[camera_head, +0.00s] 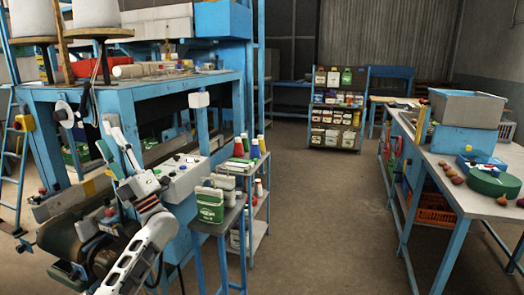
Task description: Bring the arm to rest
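My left arm rises from the lower left of the head view, in front of the blue sewing station (120,95). My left gripper (87,103) appears as a small dark shape at the arm's upper end, close in the picture to the station's front edge. Its fingers are too small and dark against the background to tell whether they are open or shut. I see nothing clearly held in it. My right arm and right gripper are not in view.
A conveyor belt (62,240) and a control box (182,178) with buttons lie close around the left arm. A small stand (217,222) carries green-and-white sacks. A long table (470,190) stands right. The middle floor (310,215) is clear up to the goods shelf (337,107).

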